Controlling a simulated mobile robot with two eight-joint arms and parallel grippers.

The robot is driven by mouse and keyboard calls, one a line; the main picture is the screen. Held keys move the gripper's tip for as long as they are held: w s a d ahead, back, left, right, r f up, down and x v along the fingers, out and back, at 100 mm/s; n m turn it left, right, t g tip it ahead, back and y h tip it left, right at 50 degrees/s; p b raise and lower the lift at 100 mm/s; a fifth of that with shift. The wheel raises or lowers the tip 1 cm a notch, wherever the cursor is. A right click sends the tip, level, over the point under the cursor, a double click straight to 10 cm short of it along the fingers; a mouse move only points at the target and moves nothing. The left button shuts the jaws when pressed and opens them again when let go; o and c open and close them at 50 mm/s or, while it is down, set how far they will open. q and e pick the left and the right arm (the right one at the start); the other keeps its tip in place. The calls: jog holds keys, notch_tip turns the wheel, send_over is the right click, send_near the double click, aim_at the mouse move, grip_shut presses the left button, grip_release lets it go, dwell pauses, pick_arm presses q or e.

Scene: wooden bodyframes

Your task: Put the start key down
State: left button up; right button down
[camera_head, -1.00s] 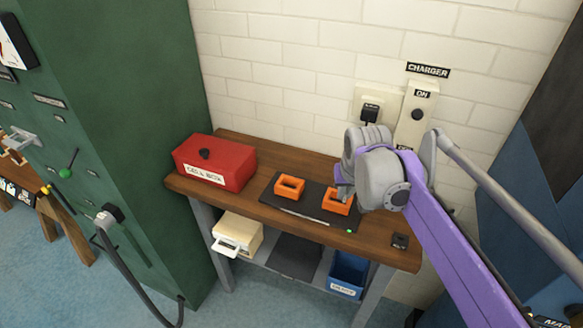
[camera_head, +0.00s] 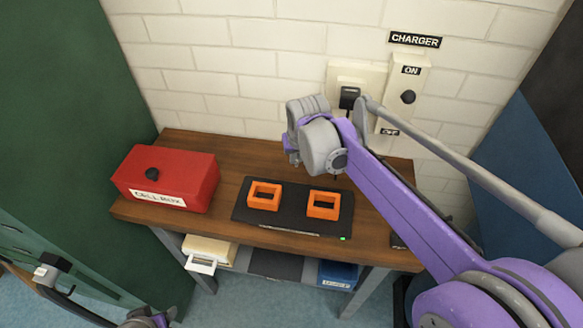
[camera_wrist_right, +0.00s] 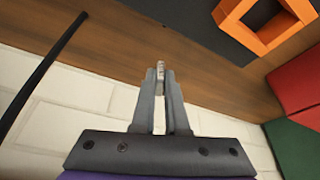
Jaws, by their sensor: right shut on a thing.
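My right gripper (camera_head: 293,157) is over the back of the wooden table, near the wall and behind the black pad; its fingers are mostly hidden in the head view. In the right wrist view the gripper (camera_wrist_right: 161,72) is shut on a small pale piece, likely the start key (camera_wrist_right: 160,66). Only its edge shows between the fingertips, over bare wood. The wooden table (camera_head: 245,160) is below it. A grey and purple part of my left arm shows at the bottom left edge; its jaws cannot be made out.
Two orange holders (camera_head: 264,196) (camera_head: 323,205) sit on the black pad (camera_head: 294,211). A red cell box (camera_head: 185,175) stands at the left. The charger plug (camera_head: 349,97) and switch panel (camera_head: 407,95) are on the wall. Bare wood lies between the box and the wall.

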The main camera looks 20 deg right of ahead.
aim_at(297, 164)
jog(key=shift+w+f, duration=0.15)
jog(key=shift+f, duration=2)
jog(key=c, duration=1.4)
grip_release()
jog(key=shift+f+b, duration=0.2)
jog(key=shift+b, duration=0.1)
jog(key=o, duration=0.5)
jog(key=shift+r, duration=0.1)
jog(key=shift+r, duration=0.2)
jog(key=p+v, duration=0.1)
jog(key=v, duration=1.1)
